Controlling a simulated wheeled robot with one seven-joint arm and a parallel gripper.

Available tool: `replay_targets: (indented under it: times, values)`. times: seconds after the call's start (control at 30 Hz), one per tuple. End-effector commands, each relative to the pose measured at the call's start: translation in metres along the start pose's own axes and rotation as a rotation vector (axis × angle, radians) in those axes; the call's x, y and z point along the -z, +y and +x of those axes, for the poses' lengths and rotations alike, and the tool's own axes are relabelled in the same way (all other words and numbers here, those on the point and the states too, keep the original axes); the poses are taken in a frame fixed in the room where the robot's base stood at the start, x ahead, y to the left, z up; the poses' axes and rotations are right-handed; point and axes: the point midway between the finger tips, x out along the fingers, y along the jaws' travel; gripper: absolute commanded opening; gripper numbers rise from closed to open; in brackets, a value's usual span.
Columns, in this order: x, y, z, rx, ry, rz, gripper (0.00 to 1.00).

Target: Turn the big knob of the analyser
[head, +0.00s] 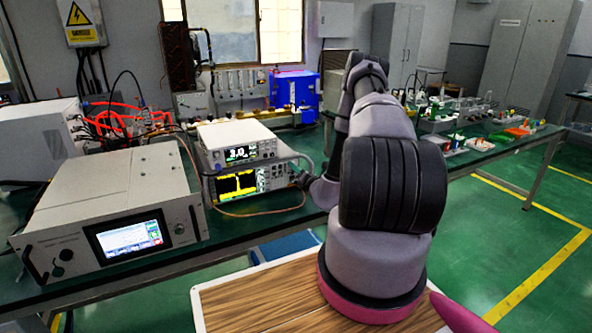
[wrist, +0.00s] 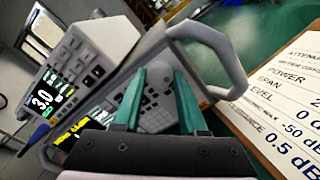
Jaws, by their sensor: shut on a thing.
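The analyser (head: 237,185) stands on the green bench with a yellow trace on its dark screen. It also shows tilted in the wrist view, where part of its lit screen (wrist: 72,131) and its keypad (wrist: 158,119) are visible. Its big grey round knob (wrist: 156,77) sits between the green fingers of my gripper (wrist: 158,83). The gripper is shut on the knob, one finger on either side. In the head view my gripper (head: 299,178) is at the right end of the analyser's front, and the knob cannot be made out there.
A white instrument (head: 240,138) reading 3.0 sits on top of the analyser. The analyser's grey side handle (wrist: 222,62) curves close to my fingers. A larger box (head: 110,215) with a screen stands to the left. An orange cable (head: 262,212) hangs in front. A printed sheet (wrist: 285,85) lies at right.

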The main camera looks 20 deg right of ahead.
Motion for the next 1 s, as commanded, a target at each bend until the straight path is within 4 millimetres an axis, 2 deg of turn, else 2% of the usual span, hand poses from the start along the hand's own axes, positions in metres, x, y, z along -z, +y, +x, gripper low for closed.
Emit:
replay_targets:
  times: [0.2, 0.5, 1.0]
  values:
    - [0.0000, -0.0011, -0.0007, 0.002, 0.000, 0.178, 0.00]
    - [0.0001, -0.0011, -0.0006, 0.001, 0.000, 0.340, 0.00]
    - [0.0002, -0.0017, -0.0009, 0.003, 0.000, 0.404, 0.00]
